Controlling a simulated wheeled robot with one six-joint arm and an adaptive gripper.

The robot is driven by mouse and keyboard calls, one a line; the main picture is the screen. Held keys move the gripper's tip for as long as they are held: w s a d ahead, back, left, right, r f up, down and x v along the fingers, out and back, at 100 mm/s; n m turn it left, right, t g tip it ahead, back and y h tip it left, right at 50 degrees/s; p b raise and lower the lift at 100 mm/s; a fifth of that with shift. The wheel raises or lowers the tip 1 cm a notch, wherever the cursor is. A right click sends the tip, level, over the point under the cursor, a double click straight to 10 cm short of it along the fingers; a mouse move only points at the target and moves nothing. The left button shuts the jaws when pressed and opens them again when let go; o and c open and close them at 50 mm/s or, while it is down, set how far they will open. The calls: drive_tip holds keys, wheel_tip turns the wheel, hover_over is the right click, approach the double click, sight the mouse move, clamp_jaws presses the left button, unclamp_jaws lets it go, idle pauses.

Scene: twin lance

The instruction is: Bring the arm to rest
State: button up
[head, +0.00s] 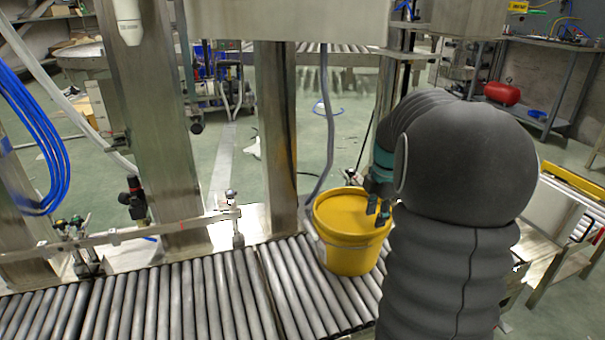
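My gripper (378,210) is at the right of centre, with its dark fingers pointing down over the right part of a yellow bucket (345,250). The fingers look slightly apart, with nothing visible between them. I cannot tell whether they touch the bucket's lid. My arm, in a grey ribbed cover, is bent and fills the right of the view. It hides part of the gripper's wrist and what lies behind it. The bucket stands upright on the roller conveyor (215,290).
A steel post (277,130) and a hanging grey hose (328,130) stand just behind the bucket. A guide rail (120,234) runs along the conveyor's far side. A steel housing (290,20) hangs above. The rollers left of the bucket are clear.

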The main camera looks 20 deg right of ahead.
drive_tip(key=s+a+r+m+t, duration=0.2)
drive_tip(key=s+a+m, duration=0.6)
drive_tip(key=s+a, duration=0.2)
drive_tip(key=s+a+r+m+t, duration=0.2)
drive_tip(key=s+a+m, duration=0.7)
drive_tip(key=a, duration=0.6)
drive_tip(key=shift+s+a+r+m, duration=0.25)
drive_tip(key=shift+s+r, duration=0.3)
drive_tip(key=shift+s, duration=0.3)
